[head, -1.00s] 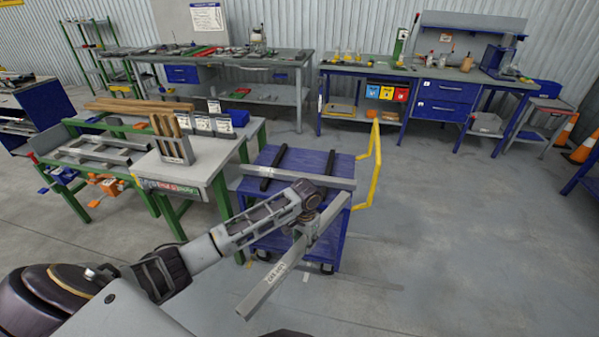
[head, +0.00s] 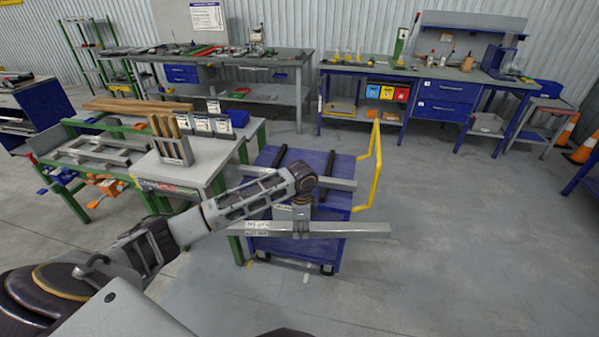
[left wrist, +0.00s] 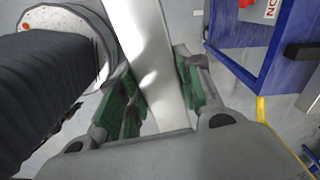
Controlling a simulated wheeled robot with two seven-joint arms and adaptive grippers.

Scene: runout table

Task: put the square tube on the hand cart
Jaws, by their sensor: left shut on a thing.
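The square tube (head: 350,229) is a long grey bar with a white label near its left end. My left gripper (head: 301,229) is shut on it near its middle. In the head view the tube lies nearly level across the picture, in front of the near edge of the hand cart. The left wrist view shows the tube (left wrist: 150,50) between the green-padded fingers (left wrist: 165,95). The hand cart (head: 330,212) is blue with a yellow handle (head: 376,165). Two black strips (head: 278,157) and another grey bar (head: 338,184) lie on its deck, partly hidden by my arm. My right gripper is not in view.
A green-legged table (head: 200,174) with a wooden-handled tool rack (head: 172,148) stands left of the cart, close to my arm. Workbenches (head: 440,75) line the back wall. The floor right of the cart (head: 460,230) is clear.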

